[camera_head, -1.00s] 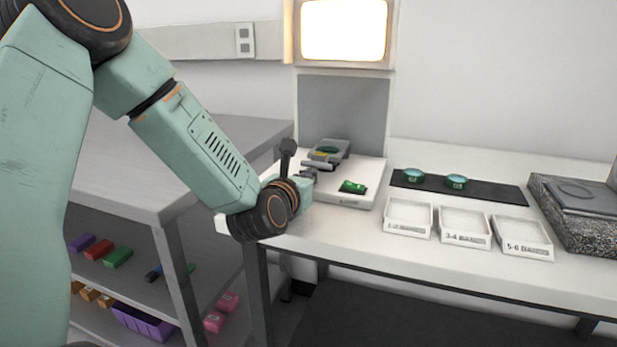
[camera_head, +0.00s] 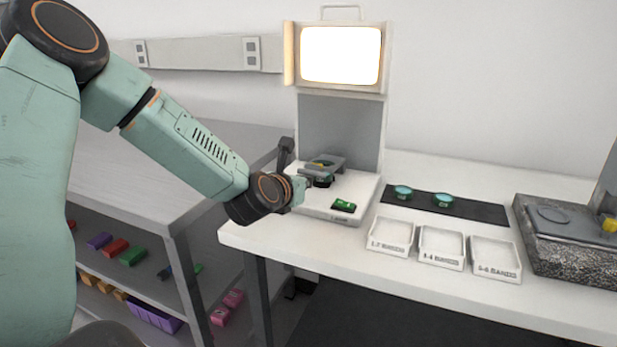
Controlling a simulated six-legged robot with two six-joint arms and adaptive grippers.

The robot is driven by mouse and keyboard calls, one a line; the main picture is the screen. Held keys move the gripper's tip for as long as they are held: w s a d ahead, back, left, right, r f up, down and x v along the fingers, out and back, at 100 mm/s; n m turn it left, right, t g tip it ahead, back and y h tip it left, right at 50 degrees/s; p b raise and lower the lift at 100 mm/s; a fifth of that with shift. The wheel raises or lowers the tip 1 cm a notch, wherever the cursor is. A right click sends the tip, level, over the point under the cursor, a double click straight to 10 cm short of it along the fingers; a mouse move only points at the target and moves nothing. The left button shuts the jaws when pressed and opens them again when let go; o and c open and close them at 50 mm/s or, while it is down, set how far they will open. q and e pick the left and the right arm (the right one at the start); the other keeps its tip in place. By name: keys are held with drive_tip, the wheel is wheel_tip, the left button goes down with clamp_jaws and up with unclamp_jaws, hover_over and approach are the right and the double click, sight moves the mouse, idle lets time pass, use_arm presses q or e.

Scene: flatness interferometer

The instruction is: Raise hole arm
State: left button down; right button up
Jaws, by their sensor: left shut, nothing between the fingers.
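The interferometer (camera_head: 340,128) stands on the white bench, with a lit screen (camera_head: 340,55) on top and a pale base (camera_head: 362,190) below. A grey arm-like part (camera_head: 331,161) with a small yellow mark sits low over the base; I cannot tell for certain that it is the hole arm. My left gripper (camera_head: 314,179) is shut and empty beside this part, at the base's left side. Whether they touch is unclear. My wrist and the dark parts there overlap the view. My right gripper is out of view.
A black mat (camera_head: 475,210) holds two teal discs (camera_head: 403,191). Three white labelled trays (camera_head: 388,240) stand along the bench front. A speckled granite block (camera_head: 560,245) is at the right. A grey table (camera_head: 110,185) with shelved coloured items stands left.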

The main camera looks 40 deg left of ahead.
use_arm(q)
drive_tip(key=shift+w+a+r+g+p, duration=0.15)
drive_tip(key=shift+r+g+p, duration=0.2)
drive_tip(key=shift+r+p, duration=0.4)
drive_tip(key=shift+w+a+r+g+p, duration=0.1)
drive_tip(key=shift+r+g+p, duration=0.3)
drive_tip(key=shift+p, duration=0.5)
drive_tip(key=r+g+p, duration=0.1)
drive_tip(key=r+p, duration=0.1)
drive_tip(key=p, duration=0.2)
drive_tip(key=w+r+g+p, duration=0.1)
drive_tip(key=r+p, duration=0.1)
drive_tip(key=p, duration=0.1)
drive_tip(key=w+r+g+h+p, duration=0.1)
drive_tip(key=p, duration=0.3)
drive_tip(key=shift+a+r+p, duration=0.2)
drive_tip(key=shift+r+p, duration=0.1)
drive_tip(key=shift+r, duration=0.1)
drive_tip(key=shift+w+a+r+g+p, duration=0.15)
drive_tip(key=shift+w+r+p, duration=0.3)
drive_tip(key=shift+w+r, duration=0.25)
drive_tip(key=shift+w+a+r+g+p, duration=0.1)
drive_tip(key=shift+w+r+p, duration=0.35)
drive_tip(key=shift+r, duration=0.3)
